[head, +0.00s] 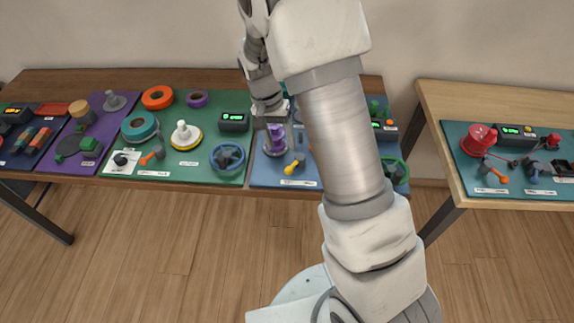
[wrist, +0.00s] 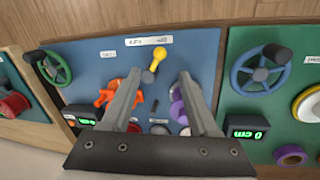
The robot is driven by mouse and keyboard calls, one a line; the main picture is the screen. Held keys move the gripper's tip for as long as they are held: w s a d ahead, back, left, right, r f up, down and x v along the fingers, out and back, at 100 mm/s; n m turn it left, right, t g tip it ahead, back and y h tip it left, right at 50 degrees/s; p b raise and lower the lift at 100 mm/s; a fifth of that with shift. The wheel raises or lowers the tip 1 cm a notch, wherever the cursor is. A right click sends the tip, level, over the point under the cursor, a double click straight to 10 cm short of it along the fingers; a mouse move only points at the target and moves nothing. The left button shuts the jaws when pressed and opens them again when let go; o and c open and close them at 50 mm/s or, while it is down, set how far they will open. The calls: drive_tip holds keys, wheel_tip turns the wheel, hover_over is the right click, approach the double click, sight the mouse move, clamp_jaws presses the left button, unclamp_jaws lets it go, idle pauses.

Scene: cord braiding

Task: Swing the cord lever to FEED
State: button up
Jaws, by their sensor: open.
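A lever with a yellow knob (head: 294,167) stands on the blue panel (head: 259,172), near its front edge. In the wrist view the yellow knob (wrist: 159,54) lies ahead of my fingertips, with its grey pivot beside it, below a white label (wrist: 145,40) too small to read surely. My gripper (wrist: 160,78) is open and empty above the blue panel, its two fingers apart and short of the lever in the picture. In the head view my gripper (head: 271,112) is over the back of this panel, partly hidden by my arm.
A purple spool (wrist: 178,106) and an orange part (wrist: 116,92) flank my fingers. A green handwheel (wrist: 53,69) and a blue handwheel (wrist: 262,70) stand to either side. Other levers with orange handles show on the green panel (head: 152,157) and the right table (head: 497,178).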

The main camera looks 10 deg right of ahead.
sight(288, 168)
drive_tip(key=f, duration=0.3)
drive_tip(key=d+f, duration=0.1)
drive_tip(key=f, duration=0.2)
drive_tip(key=s+f, duration=0.1)
drive_tip(key=f, duration=0.2)
drive_tip(key=shift+d+f, duration=0.25)
drive_tip(key=shift+d, duration=0.05)
drive_tip(key=shift+c, duration=0.2)
clamp_jaws()
